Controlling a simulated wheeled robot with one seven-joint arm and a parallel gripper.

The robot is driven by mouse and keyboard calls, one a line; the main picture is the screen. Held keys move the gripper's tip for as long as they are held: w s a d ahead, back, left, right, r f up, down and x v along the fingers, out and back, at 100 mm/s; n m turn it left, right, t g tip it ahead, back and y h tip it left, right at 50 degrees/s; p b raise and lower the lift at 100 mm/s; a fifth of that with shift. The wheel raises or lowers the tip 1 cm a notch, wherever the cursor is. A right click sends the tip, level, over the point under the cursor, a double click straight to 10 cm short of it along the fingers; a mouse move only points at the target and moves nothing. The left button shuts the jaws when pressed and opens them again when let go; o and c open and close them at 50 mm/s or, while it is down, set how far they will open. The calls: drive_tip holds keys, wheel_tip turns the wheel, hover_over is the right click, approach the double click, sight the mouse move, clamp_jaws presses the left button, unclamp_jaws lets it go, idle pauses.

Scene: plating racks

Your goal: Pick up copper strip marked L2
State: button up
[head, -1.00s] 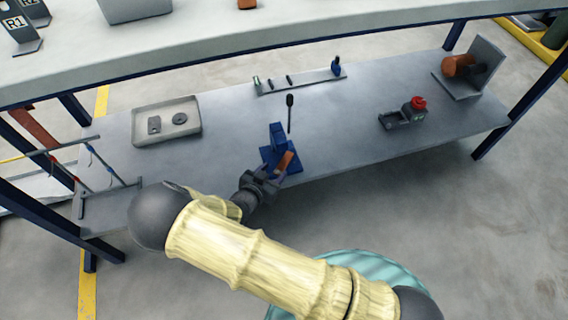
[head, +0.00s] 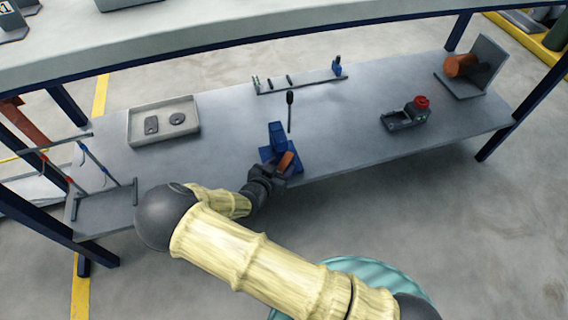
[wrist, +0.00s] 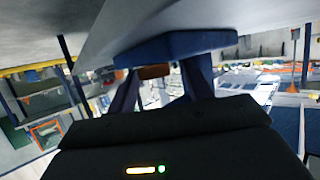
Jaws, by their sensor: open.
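A copper-coloured strip (head: 286,161) leans at the blue stand (head: 277,137) near the front edge of the lower shelf. No L2 mark is readable on it. My gripper (head: 283,174) is open at the strip's near, lower end. In the wrist view the strip shows as a small brown end (wrist: 155,72) between the two dark blue fingers of my gripper (wrist: 161,88), below the blue stand's edge (wrist: 178,46). I cannot tell whether the fingers touch it.
A beige tray (head: 136,127) with two dark parts is at left, beside a wire rack (head: 106,208). A black-handled tool (head: 290,98) stands behind the blue stand. A grey strip fixture (head: 305,82) is at back; a red-topped device (head: 421,102) is right. The upper shelf (head: 250,43) overhangs.

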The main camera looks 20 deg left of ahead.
sight(280, 169)
clamp_jaws()
drive_tip(key=shift+r+p, duration=0.35)
drive_tip(key=shift+r, duration=0.15)
wheel_tip(280, 169, up, 3)
drive_tip(key=shift+p, duration=1.15)
drive_tip(key=s+a+p, duration=0.4)
drive_tip(key=s+p, duration=0.1)
drive_tip(key=s, duration=1.2)
drive_tip(key=shift+s+f, duration=0.25)
drive_tip(key=shift+s, duration=0.05)
drive_tip(key=shift+w+a, duration=0.1)
